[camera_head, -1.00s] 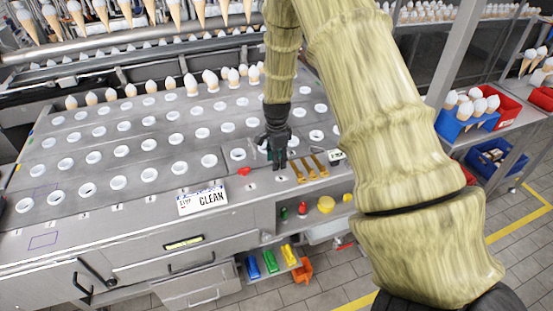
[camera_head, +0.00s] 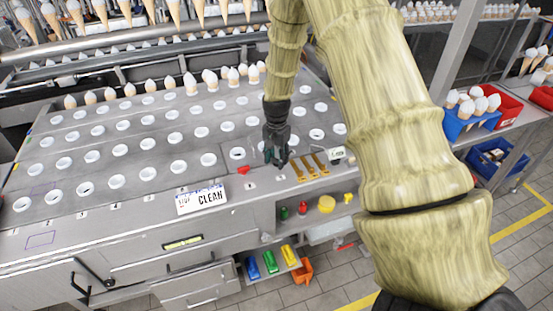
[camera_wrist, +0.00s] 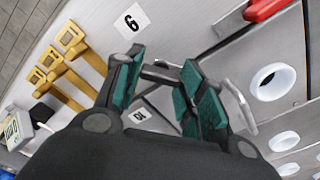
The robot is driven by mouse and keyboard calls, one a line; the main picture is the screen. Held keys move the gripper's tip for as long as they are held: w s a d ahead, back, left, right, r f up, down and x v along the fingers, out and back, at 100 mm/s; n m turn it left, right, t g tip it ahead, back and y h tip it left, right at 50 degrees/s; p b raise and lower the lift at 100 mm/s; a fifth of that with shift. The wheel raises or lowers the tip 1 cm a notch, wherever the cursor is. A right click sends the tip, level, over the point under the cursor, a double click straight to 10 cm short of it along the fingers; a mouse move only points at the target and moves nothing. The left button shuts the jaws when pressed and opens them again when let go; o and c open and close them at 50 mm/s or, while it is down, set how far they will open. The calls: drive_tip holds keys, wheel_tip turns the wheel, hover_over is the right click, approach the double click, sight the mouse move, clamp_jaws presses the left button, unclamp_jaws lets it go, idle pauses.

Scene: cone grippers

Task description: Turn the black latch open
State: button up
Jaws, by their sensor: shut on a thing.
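My gripper (camera_head: 276,163) is low over the right part of the metal worktop, just left of the yellow handles, pointing down. In the wrist view, its green-padded fingers (camera_wrist: 162,85) are closed around a short dark bar (camera_wrist: 160,70), which looks like the black latch. The fingers hide most of it, so its turn angle cannot be told. In the head view the gripper covers it.
Several yellow handles (camera_head: 311,164) stand close to the right of my gripper, with a small gauge (camera_head: 337,154) beyond. A red piece (camera_head: 243,170) lies to the left. White-rimmed holes (camera_head: 208,159) fill the worktop.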

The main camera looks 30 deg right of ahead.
sight(276, 159)
drive_tip(key=n, duration=0.4)
drive_tip(key=shift+n+b, duration=0.3)
drive_tip(key=shift+n, duration=2.6)
drive_tip(key=o, duration=1)
drive_tip(key=shift+r, duration=0.1)
wheel_tip(276, 159, up, 12)
drive_tip(key=shift+f, duration=0.1)
